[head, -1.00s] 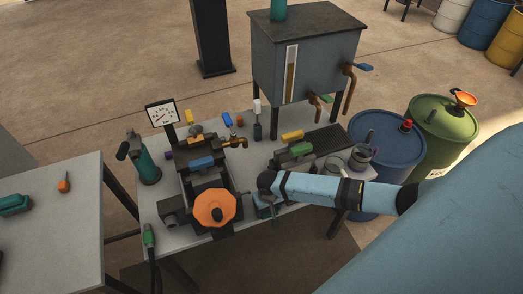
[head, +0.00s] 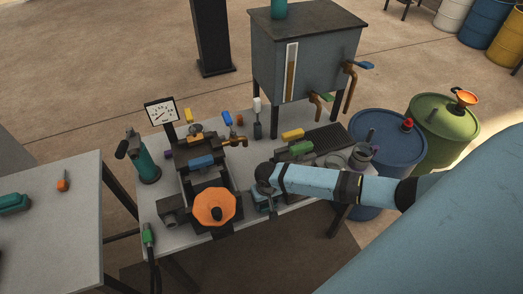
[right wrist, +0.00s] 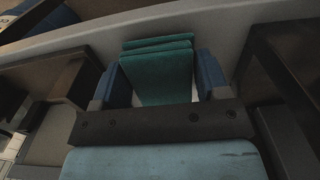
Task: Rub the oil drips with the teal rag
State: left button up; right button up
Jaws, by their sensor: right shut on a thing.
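My right gripper (right wrist: 160,88) is shut on the folded teal rag (right wrist: 158,70), which sits between its two blue fingers in the right wrist view. I cannot make out the oil drips in either view. My left gripper is not in view.
A grey tank (head: 268,65) stands behind. Blue (head: 385,140) and green (head: 440,125) drums stand right.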

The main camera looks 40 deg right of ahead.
jog(key=shift+w+d+f+b, duration=0.2)
jog(key=shift+w+f+b, duration=0.2)
jog(key=shift+w+b, duration=0.55)
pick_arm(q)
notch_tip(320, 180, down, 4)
pick_arm(e)
jog(key=shift+r, duration=0.55)
notch_tip(320, 180, up, 4)
jog(key=p, duration=0.5)
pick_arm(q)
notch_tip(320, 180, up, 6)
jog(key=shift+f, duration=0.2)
pick_arm(e)
jog(key=shift+f, duration=0.2)
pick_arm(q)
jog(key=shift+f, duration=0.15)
